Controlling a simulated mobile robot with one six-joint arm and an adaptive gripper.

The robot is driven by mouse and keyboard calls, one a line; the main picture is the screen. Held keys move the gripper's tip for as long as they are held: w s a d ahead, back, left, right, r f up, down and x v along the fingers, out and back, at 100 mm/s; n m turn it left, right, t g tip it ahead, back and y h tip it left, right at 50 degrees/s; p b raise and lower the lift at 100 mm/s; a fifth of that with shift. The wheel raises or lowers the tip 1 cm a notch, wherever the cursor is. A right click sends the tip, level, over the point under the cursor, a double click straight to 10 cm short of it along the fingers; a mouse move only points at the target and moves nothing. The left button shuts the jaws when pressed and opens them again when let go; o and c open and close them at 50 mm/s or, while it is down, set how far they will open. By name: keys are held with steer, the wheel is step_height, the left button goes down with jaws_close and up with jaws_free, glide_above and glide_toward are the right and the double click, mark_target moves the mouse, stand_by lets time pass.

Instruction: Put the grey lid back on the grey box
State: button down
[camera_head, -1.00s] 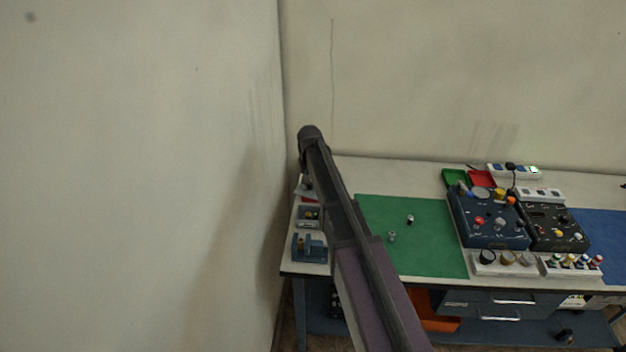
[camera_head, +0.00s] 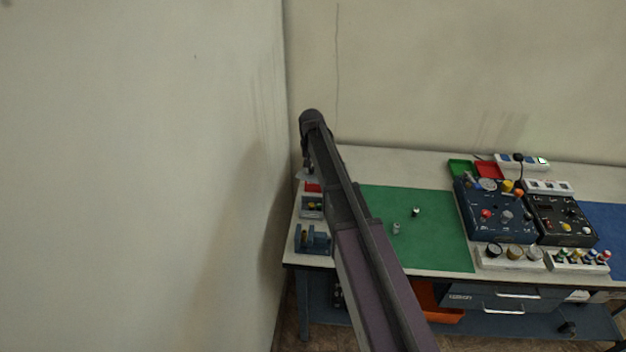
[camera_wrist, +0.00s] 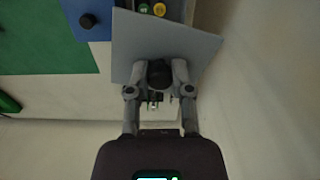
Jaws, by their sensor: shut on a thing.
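My gripper (camera_wrist: 158,80) is shut on the dark knob of the grey lid (camera_wrist: 195,42) in the wrist view. The lid is a flat grey plate and hides part of what lies below it. In the head view the lid (camera_head: 302,176) shows as a pale edge at the far left of the table, under my gripper (camera_head: 308,165). The grey box (camera_head: 311,214) stands open nearer the front, with small things inside. In the wrist view, yellow and green pieces at the top edge appear to be in the box, mostly hidden by the lid.
A blue device (camera_head: 313,240) stands in front of the box. A red item (camera_head: 313,187) lies just behind the box. The wall is close on the left. A green mat (camera_head: 440,235) with two small parts lies to the right, then trainer units (camera_head: 497,215).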

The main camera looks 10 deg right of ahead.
mark_target(312, 174)
step_height(312, 174, down, 4)
steer(key=n+b, duration=0.2)
steer(key=b, duration=0.1)
steer(key=shift+r, duration=0.15)
steer(key=shift+f+n+b, duration=0.65)
steer(key=shift+n+b, duration=0.2)
steer(key=shift+n, duration=0.05)
steer(key=shift+m, duration=0.4)
step_height(312, 174, down, 5)
steer(key=b, duration=0.5)
steer(key=shift+f+b, duration=2.2)
stand_by(0.9)
steer(key=shift+c, duration=2.2)
jaws_free()
steer(key=shift+r+p, duration=0.25)
steer(key=shift+p, duration=0.05)
